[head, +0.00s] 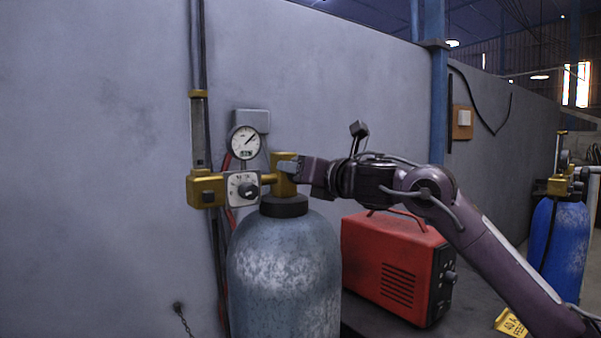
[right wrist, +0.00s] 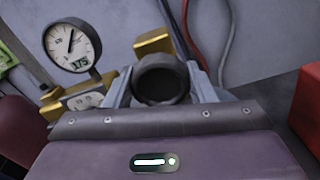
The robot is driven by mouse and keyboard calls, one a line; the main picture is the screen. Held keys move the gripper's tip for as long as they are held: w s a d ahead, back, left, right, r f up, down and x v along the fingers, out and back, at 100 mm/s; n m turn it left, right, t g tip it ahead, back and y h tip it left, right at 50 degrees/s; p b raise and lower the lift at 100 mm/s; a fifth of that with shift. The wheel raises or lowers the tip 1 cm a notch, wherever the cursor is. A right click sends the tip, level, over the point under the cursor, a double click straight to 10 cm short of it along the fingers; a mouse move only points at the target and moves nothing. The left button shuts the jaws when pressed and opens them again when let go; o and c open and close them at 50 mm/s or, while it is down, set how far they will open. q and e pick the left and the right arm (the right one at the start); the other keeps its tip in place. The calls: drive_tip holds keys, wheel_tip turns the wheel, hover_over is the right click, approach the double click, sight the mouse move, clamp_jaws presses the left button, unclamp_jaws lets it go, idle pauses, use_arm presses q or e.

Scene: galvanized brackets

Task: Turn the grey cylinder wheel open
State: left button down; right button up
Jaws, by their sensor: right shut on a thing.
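The grey cylinder (head: 285,275) stands upright against the wall, with a dark collar and a brass valve (head: 207,189) on top. Its wheel (right wrist: 162,80) shows in the right wrist view as a dark, round, hollow-looking rim. My right gripper (head: 288,167) reaches in from the right at the valve top. In the right wrist view its two fingers (right wrist: 162,92) are on either side of the wheel, shut on it. In the head view the gripper largely hides the wheel. My left gripper is in neither view.
A round gauge (head: 245,142) and a dial box (head: 243,189) sit left of the gripper, close to it. A red machine (head: 395,265) stands right of the cylinder, under my right arm. A blue cylinder (head: 560,245) stands far right. Hoses run along the wall.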

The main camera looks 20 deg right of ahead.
drive_tip(key=shift+f, duration=0.3)
drive_tip(key=o, duration=1)
drive_tip(key=shift+r, duration=0.15)
drive_tip(key=shift+c, duration=0.2)
drive_tip(key=shift+s+d+b, duration=0.15)
drive_tip(key=shift+s+b, duration=0.15)
drive_tip(key=shift+s, duration=0.05)
drive_tip(key=b+v, duration=0.3)
drive_tip(key=v, duration=0.4)
